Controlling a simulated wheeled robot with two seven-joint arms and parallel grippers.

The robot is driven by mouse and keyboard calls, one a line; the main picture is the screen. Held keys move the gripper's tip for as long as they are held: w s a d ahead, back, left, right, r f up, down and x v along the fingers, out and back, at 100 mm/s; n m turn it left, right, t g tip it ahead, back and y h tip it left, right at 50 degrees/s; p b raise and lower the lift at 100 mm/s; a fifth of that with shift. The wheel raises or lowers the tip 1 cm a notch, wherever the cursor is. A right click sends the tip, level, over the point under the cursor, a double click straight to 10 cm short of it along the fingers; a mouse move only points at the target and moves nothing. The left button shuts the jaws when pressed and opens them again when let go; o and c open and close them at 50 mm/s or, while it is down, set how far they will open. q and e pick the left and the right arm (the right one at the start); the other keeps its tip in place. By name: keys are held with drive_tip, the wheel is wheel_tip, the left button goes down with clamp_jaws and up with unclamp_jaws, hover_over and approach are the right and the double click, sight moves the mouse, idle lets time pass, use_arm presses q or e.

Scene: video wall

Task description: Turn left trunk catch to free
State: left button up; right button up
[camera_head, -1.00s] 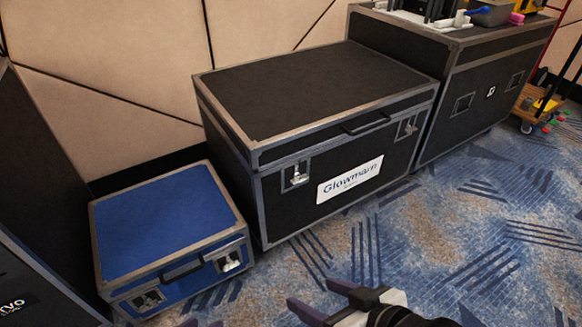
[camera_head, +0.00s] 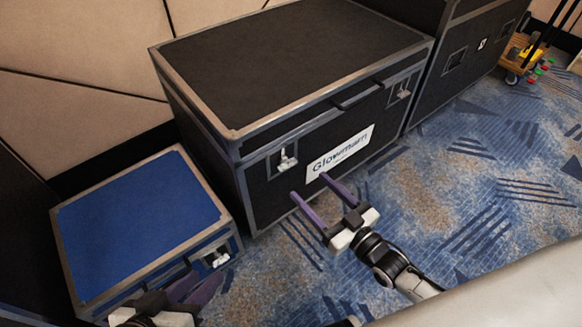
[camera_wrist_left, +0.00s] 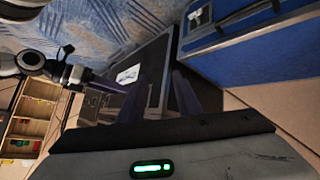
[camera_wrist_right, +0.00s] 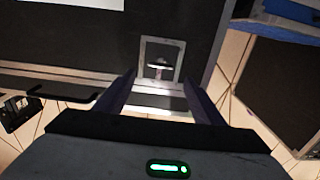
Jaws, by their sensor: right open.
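The black trunk (camera_head: 300,50) with grey metal edges and a white "Glowmarn" label (camera_head: 340,152) stands against the wall, lid down. Its left catch (camera_head: 285,160) is a silver lever in a square plate on the front, left of the label. My right gripper (camera_head: 309,186) is open and empty in front of the trunk, below and right of that catch, apart from it. In the right wrist view the left catch (camera_wrist_right: 160,68) shows between and beyond the fingers, with a short crossbar. My left gripper (camera_head: 200,284) is open and empty, low by the blue case.
The trunk's right catch (camera_head: 403,92) and handle (camera_head: 360,95) are on the same front. A blue case (camera_head: 135,225) stands left of the trunk, its right catch (camera_head: 217,257) in view. Patterned carpet (camera_head: 470,170) is clear to the right.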

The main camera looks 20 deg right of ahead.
sight(286, 164)
use_arm(q)
drive_tip(key=shift+w+d+r+t+h+b, duration=0.1)
drive_tip(key=shift+d+r+t+h+b, duration=0.25)
drive_tip(key=shift+r+b, duration=0.35)
drive_tip(key=shift+w+d+r+t+h+b, duration=0.15)
drive_tip(key=shift+d+r+h+b, duration=0.1)
drive_tip(key=shift+d+r+b, duration=0.3)
use_arm(e)
drive_tip(key=x, duration=0.8)
drive_tip(key=shift+w+a, duration=0.2)
drive_tip(key=shift+w, duration=0.1)
use_arm(q)
drive_tip(key=shift+a, duration=0.1)
use_arm(e)
drive_tip(key=c, duration=1)
drive_tip(key=shift+c, duration=0.2)
